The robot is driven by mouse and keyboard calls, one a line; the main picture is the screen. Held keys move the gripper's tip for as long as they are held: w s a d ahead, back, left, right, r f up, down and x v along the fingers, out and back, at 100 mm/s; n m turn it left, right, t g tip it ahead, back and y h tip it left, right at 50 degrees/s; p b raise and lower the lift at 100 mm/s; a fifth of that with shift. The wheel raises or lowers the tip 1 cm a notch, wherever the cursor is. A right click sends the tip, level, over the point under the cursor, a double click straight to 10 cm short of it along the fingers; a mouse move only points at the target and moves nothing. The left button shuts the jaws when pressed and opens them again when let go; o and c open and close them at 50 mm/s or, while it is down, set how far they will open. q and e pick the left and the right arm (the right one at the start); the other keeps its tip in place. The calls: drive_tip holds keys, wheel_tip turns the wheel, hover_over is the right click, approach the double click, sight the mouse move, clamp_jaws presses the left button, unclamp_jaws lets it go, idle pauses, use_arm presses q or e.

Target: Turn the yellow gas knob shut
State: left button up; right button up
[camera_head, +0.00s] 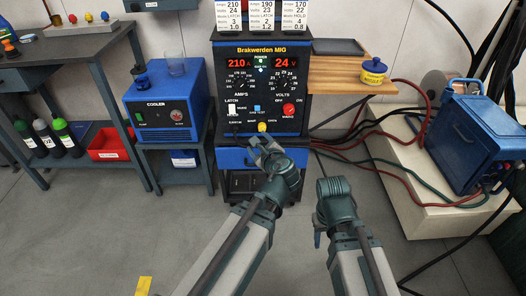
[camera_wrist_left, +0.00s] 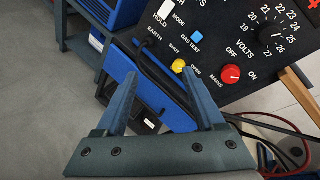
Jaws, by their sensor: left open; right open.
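The yellow gas knob (camera_head: 262,127) sits low on the black front panel of the Brakwerden MIG welder (camera_head: 264,52), between small SHUT and OPEN labels. It also shows in the left wrist view (camera_wrist_left: 178,66); which way it is turned I cannot tell. My left gripper (camera_head: 262,143) is open, just below and in front of the knob. In the left wrist view its two fingers (camera_wrist_left: 160,72) are apart, with the knob near the right fingertip; I see no clear contact. My right gripper (camera_head: 333,186) is open, lower and to the right, away from the panel.
A red mains knob (camera_head: 289,109) and a blue gas test switch (camera_head: 257,109) are close to the yellow knob. A blue cooler (camera_head: 165,105) stands left, and a wooden shelf (camera_head: 345,78) juts out right. Cables trail right.

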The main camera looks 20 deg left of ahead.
sight(263, 129)
use_arm(q)
drive_tip(key=w+d+f+m+t+h+b, duration=0.15)
drive_tip(key=w+f+m+t+b, duration=0.3)
drive_tip(key=f+m+b, duration=0.65)
drive_tip(key=shift+m+t, duration=0.35)
drive_tip(key=shift+m, duration=0.25)
drive_tip(key=x, duration=0.4)
drive_tip(key=r+b+x, duration=0.1)
drive_tip(key=x, duration=0.4)
drive_tip(key=r+b+x, duration=0.1)
drive_tip(key=x, duration=0.3)
drive_tip(key=shift+w+r, duration=0.15)
drive_tip(key=shift+c, duration=0.3)
clamp_jaws()
